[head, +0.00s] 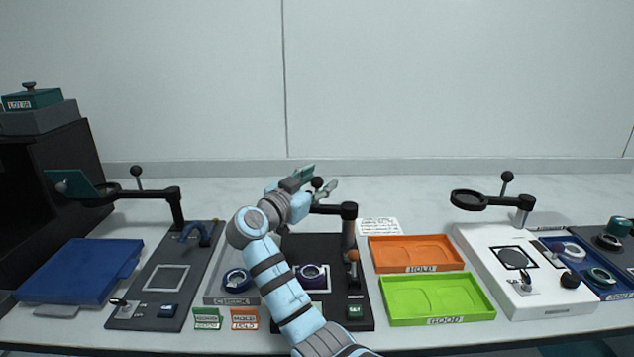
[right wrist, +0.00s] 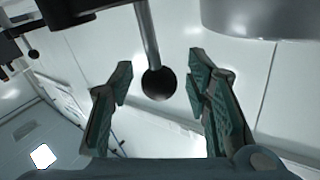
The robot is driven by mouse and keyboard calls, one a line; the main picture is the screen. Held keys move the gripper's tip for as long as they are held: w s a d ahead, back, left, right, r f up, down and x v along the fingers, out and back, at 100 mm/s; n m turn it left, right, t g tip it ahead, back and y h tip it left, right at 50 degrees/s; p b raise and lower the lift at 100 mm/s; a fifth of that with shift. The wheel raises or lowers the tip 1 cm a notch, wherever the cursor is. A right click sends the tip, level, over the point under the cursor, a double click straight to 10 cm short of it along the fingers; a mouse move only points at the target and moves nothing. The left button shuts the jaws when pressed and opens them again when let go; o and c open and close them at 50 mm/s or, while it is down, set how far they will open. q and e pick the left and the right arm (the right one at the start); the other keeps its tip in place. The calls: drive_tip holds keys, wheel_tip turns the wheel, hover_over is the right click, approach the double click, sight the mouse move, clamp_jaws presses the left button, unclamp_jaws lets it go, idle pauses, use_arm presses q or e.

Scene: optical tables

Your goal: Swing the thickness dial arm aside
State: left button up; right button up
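The middle station's black base plate (head: 318,248) carries a post (head: 348,228) with a black swing arm (head: 332,209) reaching left from its top. A black ball knob (head: 317,182) stands up on that arm; its dial end is hidden behind my right arm. My right gripper (head: 316,180) is open around the knob. In the right wrist view, the knob (right wrist: 158,84) on its grey stem lies between the two green-padded fingers (right wrist: 160,78), with gaps on both sides. A ring part (head: 312,274) sits on the base below the arm. My left gripper is not in view.
An orange HOLD tray (head: 416,269) and a green GOOD tray (head: 437,316) lie to the right. Similar swing arms stand at the left station (head: 150,194) and the white right station (head: 497,201). A grey CHECK tray (head: 214,291) is left of the base.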

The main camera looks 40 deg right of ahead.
drive_tip(key=shift+a, duration=0.1)
drive_tip(key=v, duration=1.2)
wheel_tip(320, 180, up, 5)
drive_tip(key=p, duration=0.5)
drive_tip(key=shift+r, duration=0.1)
